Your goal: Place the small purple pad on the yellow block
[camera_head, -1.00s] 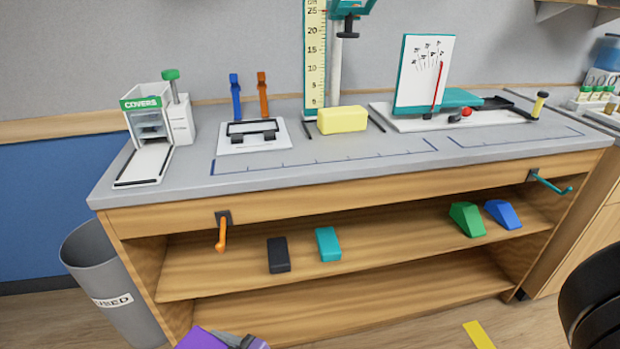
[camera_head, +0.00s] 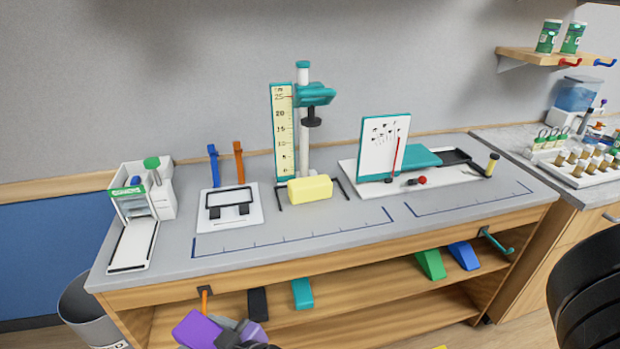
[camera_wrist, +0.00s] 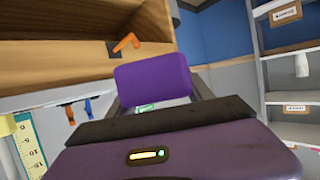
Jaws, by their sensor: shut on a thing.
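The small purple pad (camera_head: 197,330) is held by my gripper (camera_head: 226,333) at the bottom of the head view, in front of the bench's lower shelf. The purple pad (camera_wrist: 152,80) also shows in the wrist view between the dark fingers of my gripper (camera_wrist: 156,94), which is shut on it. The yellow block (camera_head: 310,188) lies on the grey bench top at the foot of the scale stand, above and to the right of my gripper in the head view.
The bench top (camera_head: 300,255) has free room in front of the yellow block. The ruled scale stand (camera_head: 283,130) rises behind the block. A white board (camera_head: 384,145) stands to the right, a covers dispenser (camera_head: 135,205) to the left. An orange hook (camera_head: 205,297) sticks out near the pad.

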